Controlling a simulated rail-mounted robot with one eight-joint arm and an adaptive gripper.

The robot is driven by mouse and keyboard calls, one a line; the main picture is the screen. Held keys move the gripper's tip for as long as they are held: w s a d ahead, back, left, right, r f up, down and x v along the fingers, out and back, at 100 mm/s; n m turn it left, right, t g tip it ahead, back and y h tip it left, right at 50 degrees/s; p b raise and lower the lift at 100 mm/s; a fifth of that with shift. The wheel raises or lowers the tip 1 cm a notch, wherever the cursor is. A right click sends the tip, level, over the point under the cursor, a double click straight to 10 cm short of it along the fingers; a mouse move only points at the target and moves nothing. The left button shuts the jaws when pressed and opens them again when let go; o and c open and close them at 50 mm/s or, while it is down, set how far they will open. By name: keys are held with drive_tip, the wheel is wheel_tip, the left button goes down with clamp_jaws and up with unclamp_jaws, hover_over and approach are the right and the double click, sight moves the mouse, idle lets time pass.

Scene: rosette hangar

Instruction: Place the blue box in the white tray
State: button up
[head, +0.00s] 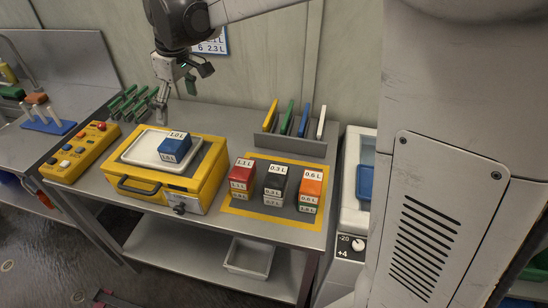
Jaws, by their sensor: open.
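The blue box (174,147), with a white label on its top and front, rests in the white tray (135,150). The white tray lies on top of a yellow case with a grey lid (199,175). My gripper (178,92) is open and empty. It hangs above and behind the tray, apart from the blue box, near the wall end of the table.
On a yellow-edged mat (257,212) to the right stand red (242,173), dark grey (274,180) and orange (312,184) labelled boxes. A rack (290,145) with coloured plates stands behind them. A yellow button panel (81,152) and green-handled rack (133,103) are at left.

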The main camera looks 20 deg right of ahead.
drive_tip(key=s+d+r+m+t, duration=0.1)
drive_tip(key=s+d+r+m, duration=0.1)
drive_tip(key=s+d, duration=0.4)
drive_tip(key=s+d+r+m+t, duration=0.1)
drive_tip(key=s+d+m, duration=0.15)
drive_tip(key=s, duration=0.55)
drive_tip(key=s+d+f+m+t+h, duration=0.1)
drive_tip(key=s+d+f+m+t, duration=0.2)
drive_tip(key=s+d, duration=0.4)
drive_tip(key=s+f+m, duration=0.1)
drive_tip(key=s+f, duration=0.1)
drive_tip(key=s, duration=0.4)
drive_tip(key=shift+s+f+m, duration=0.3)
drive_tip(key=shift+f+m, duration=0.05)
drive_tip(key=shift+f, duration=0.05)
drive_tip(key=shift+d, duration=0.1)
